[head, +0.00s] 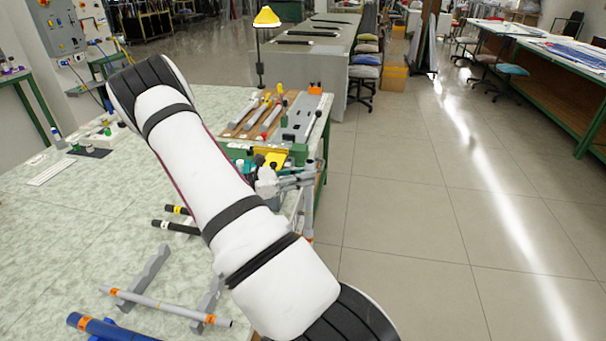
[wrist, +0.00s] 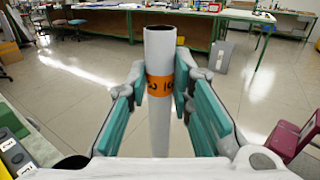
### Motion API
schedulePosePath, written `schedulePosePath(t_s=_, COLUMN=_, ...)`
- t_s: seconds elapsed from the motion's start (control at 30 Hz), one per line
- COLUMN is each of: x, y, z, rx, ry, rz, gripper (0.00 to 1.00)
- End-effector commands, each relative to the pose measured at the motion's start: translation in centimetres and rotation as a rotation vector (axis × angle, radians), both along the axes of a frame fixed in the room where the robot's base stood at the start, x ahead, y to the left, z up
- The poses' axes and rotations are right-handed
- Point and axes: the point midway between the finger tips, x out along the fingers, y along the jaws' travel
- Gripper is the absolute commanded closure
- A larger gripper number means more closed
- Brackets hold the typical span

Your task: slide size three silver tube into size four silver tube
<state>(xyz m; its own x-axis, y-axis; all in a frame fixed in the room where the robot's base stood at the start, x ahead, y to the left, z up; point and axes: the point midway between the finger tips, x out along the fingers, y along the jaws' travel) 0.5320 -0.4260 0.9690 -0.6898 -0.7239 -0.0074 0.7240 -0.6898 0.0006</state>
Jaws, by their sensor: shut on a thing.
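My gripper (head: 295,181) is past the right edge of the table, partly hidden behind my arm. In the wrist view my gripper (wrist: 160,92) has its teal pads on either side of a silver tube (wrist: 160,50) and is shut on it. This tube has an orange label whose marking I cannot read surely. It also shows in the head view (head: 308,208), hanging roughly upright beside the table edge. Another silver tube (head: 165,305) with orange bands lies across grey supports on the table, apart from the held one. Its size marking is too small to read.
A blue tube (head: 112,328) lies at the front of the table (head: 60,225). Black rods (head: 175,226) lie near the middle, partly behind my arm. A wooden board (head: 262,115) with several tools stands at the back. Open floor (head: 420,220) lies to the right.

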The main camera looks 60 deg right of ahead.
Motion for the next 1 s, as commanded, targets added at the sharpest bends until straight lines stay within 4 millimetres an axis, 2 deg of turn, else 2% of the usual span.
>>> schedulePosePath(t_s=1.0, x=0.0, y=0.0, z=-2.3, rx=0.001, ry=0.001, rz=0.000, gripper=0.95)
